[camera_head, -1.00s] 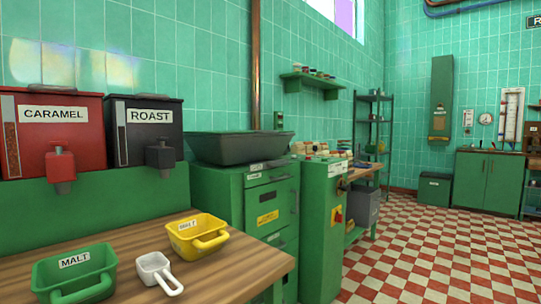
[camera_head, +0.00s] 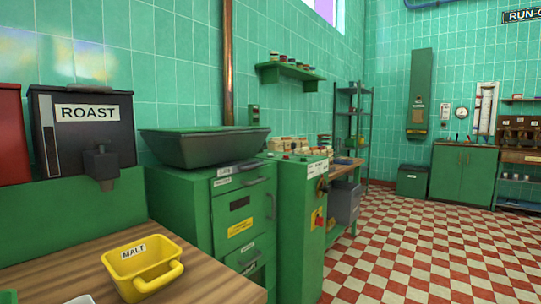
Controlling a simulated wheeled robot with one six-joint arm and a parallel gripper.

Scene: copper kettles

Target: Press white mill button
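A green cabinet (camera_head: 190,205) with a wide dark hopper (camera_head: 205,147) on top stands left of centre; it looks like the mill. A narrower green control cabinet (camera_head: 295,225) stands against its right side. This one has small buttons on its top, a white label, a dark round knob on its side and a yellow-and-red switch (camera_head: 317,218) lower down. The buttons are too small for me to pick out a white one. A small green box (camera_head: 253,115) is fixed to the wall above the hopper. My gripper is not in view.
A wooden counter (camera_head: 205,280) at the lower left holds a yellow scoop (camera_head: 143,268). The black ROAST dispenser (camera_head: 85,130) stands behind it. A workbench with stacked items and a grey bin (camera_head: 345,203) lie beyond the control cabinet. The checkered floor (camera_head: 440,250) at right is clear.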

